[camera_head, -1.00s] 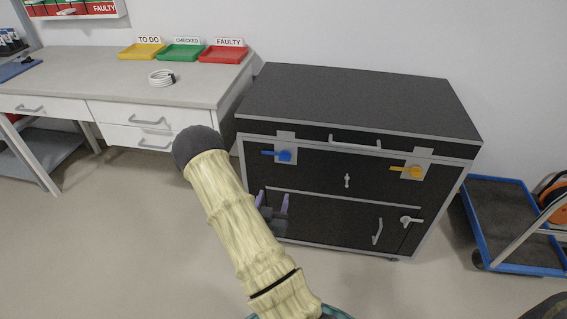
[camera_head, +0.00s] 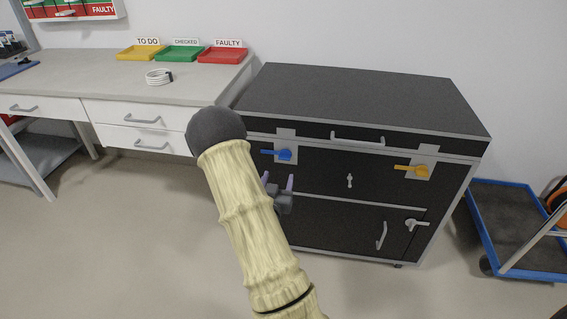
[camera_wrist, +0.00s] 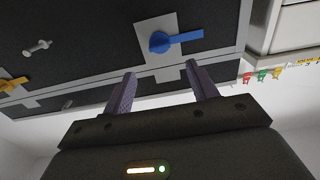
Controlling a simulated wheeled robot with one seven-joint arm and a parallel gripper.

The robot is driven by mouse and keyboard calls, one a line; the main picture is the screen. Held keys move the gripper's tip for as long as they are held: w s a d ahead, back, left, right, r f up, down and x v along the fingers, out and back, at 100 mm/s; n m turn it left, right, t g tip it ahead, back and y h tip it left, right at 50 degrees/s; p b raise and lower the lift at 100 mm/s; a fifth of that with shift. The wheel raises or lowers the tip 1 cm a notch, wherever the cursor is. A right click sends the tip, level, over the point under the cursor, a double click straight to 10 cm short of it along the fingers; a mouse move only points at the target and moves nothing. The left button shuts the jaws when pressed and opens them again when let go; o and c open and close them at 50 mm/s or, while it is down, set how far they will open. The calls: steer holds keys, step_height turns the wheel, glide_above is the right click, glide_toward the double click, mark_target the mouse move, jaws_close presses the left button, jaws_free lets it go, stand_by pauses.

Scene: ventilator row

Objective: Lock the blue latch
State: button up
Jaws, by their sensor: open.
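The blue latch (camera_head: 284,154) is on the upper left front of the black case, on a grey plate. Its handle points sideways, to the left in the head view. In the wrist view the blue latch (camera_wrist: 172,41) shows just beyond the fingertips, with its handle pointing right. My gripper (camera_head: 278,180) is open and empty, just below the latch in the head view. In the wrist view the two purple fingers of my gripper (camera_wrist: 160,75) stand apart, with the latch pivot between their lines. The fingers appear apart from the latch.
The black case (camera_head: 360,95) also bears a yellow latch (camera_head: 412,169) at right and a small grey knob (camera_head: 349,181). A workbench (camera_head: 95,80) with drawers and coloured trays stands at left. A blue-edged cart (camera_head: 520,225) stands at right. Floor is clear in front.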

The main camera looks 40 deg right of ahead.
mark_target(284, 159)
steer(key=b+x, duration=0.1)
steer(key=x, duration=0.8)
steer(key=shift+w+d, duration=0.25)
steer(key=shift+w, duration=0.05)
jaws_close()
steer(key=shift+d, duration=0.1)
